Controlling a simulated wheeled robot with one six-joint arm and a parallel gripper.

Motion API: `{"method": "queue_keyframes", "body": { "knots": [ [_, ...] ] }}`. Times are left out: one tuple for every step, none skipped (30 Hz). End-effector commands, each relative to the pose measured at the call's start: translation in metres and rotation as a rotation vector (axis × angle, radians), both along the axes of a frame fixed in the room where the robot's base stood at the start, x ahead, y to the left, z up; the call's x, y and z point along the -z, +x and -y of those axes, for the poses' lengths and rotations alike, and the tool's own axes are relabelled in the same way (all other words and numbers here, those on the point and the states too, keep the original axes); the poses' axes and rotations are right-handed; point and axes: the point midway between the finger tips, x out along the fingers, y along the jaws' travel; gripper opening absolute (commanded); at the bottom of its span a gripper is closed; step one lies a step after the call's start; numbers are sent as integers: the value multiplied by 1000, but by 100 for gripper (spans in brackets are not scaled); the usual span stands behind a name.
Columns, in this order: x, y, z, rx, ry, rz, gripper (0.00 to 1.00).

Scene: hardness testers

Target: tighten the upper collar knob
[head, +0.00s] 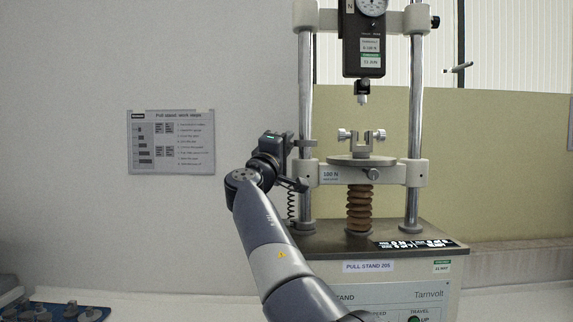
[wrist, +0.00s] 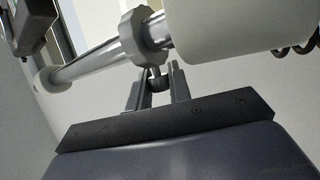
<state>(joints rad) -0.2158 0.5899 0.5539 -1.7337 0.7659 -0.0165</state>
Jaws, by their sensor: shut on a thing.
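The upper collar (head: 307,143) is a grey ring on the left steel column, a little above the white crosshead. In the wrist view the collar (wrist: 140,38) sits around the shiny column, close to the crosshead's rounded white end. Its small knob (wrist: 157,80) points toward my gripper. My gripper (wrist: 159,84) is shut on this knob, with one finger on each side; the fingers hide much of it. In the head view my gripper (head: 292,142) reaches the collar from the left, and the knob is too small to make out there.
The crosshead (head: 394,173) carries a round table with a clamp. A force gauge (head: 364,45) hangs above it. A coiled cable (head: 291,207) hangs by the left column. A blue tray (head: 50,312) with grey parts lies at the lower left.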

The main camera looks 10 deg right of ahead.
Motion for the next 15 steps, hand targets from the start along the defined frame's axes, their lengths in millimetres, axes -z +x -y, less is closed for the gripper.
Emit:
{"method": "queue_keyframes", "body": {
  "knots": [
    [9,1,0,1,-5,29,0],
    [9,1,0,1,-10,48,0],
    [9,1,0,2,-15,72,0],
    [9,1,0,0,-18,92,0],
    [9,1,0,1,-24,112,0],
    [8,1,0,0,-29,138,0],
    [8,1,0,1,-33,157,0],
    [8,1,0,0,-36,177,0],
    [7,1,0,0,-41,201,0],
    [7,1,0,1,-45,217,0],
    [6,1,0,0,-47,236,0],
    [5,1,0,1,-52,256,0],
    [5,1,0,0,-55,271,0],
    [4,1,0,2,-58,286,0],
    [4,1,0,1,-60,303,0]
  ]
}}
